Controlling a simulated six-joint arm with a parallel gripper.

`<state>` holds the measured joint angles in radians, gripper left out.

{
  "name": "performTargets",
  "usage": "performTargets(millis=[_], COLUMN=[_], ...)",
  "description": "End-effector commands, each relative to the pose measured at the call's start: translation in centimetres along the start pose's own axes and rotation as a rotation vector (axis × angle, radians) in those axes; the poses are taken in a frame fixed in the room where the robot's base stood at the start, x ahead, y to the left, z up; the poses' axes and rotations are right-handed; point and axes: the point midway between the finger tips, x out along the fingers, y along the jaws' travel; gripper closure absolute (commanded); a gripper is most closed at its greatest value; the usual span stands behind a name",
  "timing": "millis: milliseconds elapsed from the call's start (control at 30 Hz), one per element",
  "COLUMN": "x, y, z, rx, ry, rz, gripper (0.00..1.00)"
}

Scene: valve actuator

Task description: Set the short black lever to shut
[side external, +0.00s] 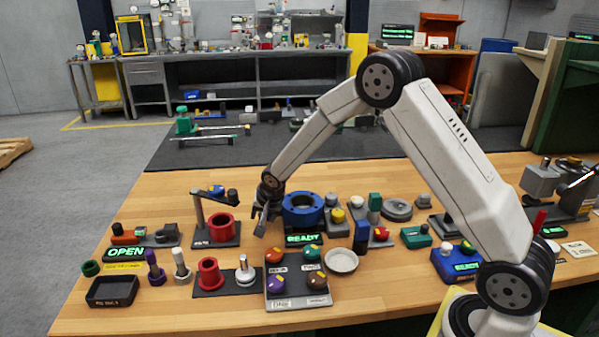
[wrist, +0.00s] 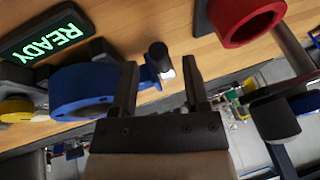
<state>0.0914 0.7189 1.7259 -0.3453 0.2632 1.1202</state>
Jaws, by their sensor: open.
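I cannot clearly tell which part is the short black lever. A dark lever arm with a black knob (side external: 232,195) sits on a grey post at the left in the side view; a dark knob also shows large in the wrist view (wrist: 275,118). A unit with orange and dark grey parts (side external: 128,236) stands behind a lit OPEN sign (side external: 124,252). My gripper (side external: 265,220) is open and empty, pointing down between the red cylinder (side external: 222,227) and the blue ring (side external: 303,209). A black-topped peg (wrist: 158,55) beside the blue ring appears between my fingertips in the wrist view.
A lit READY sign (side external: 304,239) stands before the blue ring. A panel of coloured knobs (side external: 296,303), a white dish (side external: 341,261) and a black tray (side external: 112,291) are nearer the front. Bare wood (side external: 190,321) lies at the front left.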

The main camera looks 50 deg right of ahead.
Motion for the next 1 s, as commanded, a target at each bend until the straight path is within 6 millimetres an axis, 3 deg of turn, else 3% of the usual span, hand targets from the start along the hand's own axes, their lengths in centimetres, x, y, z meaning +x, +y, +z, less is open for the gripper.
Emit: performTargets(millis=[400, 867, 1000], x=[-4.2, -4.8, -4.8], y=[0.0, 0.0, 0.1], z=[-0.1, 0.0, -0.2], rx=[0.001, 0.002, 0.015], ry=[0.002, 0.000, -0.001], rz=[-0.001, 0.000, 0.004], gripper=[0.41, 0.41, 0.85])
